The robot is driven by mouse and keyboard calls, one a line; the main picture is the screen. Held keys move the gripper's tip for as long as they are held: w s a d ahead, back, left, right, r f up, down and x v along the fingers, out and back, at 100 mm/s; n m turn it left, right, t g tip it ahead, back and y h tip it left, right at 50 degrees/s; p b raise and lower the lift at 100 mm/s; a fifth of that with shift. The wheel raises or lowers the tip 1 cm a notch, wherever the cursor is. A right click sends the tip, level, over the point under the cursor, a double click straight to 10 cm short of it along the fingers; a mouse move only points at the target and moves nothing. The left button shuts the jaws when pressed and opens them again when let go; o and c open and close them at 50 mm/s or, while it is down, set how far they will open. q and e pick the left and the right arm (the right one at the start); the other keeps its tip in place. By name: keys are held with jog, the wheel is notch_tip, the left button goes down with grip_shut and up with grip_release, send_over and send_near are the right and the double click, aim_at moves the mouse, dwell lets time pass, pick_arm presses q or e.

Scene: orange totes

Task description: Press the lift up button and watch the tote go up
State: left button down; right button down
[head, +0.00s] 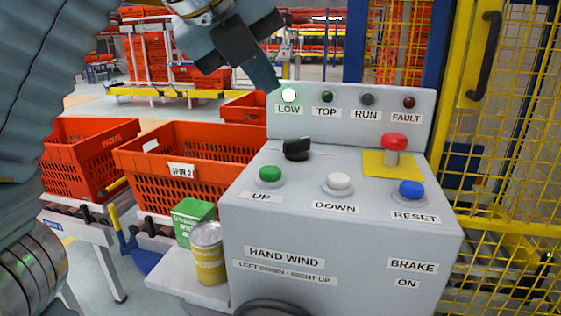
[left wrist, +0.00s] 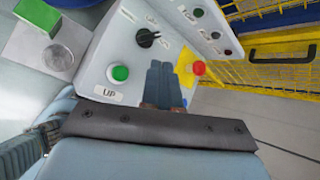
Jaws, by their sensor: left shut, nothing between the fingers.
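The green UP button (head: 270,173) sits on the sloped top of a grey control box (head: 300,225). It also shows in the left wrist view (left wrist: 120,73), left of the fingers. My left gripper (head: 268,80) is shut and empty, above and behind the button, with its tips near the lit LOW lamp (head: 289,94). Its closed fingers show in the left wrist view (left wrist: 161,82). They appear apart from the button. My right gripper is not in view.
A black knob (head: 297,149), white DOWN button (head: 338,182), blue RESET button (head: 411,188) and red mushroom button (head: 395,142) share the panel. A green carton (head: 193,218) and yellow can (head: 208,258) stand at its left. A yellow mesh fence (head: 510,130) rises at right.

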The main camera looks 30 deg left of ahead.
pick_arm(q)
jog(key=shift+f, duration=0.15)
send_over(265, 172)
notch_tip(265, 172, down, 5)
notch_tip(265, 172, down, 2)
jog(key=shift+f+b, duration=0.25)
jog(key=shift+b, duration=0.5)
jog(key=shift+f+b, duration=0.4)
jog(key=shift+f, duration=0.15)
jog(key=shift+f, duration=0.1)
dwell(1.2)
jog(key=shift+f, duration=0.3)
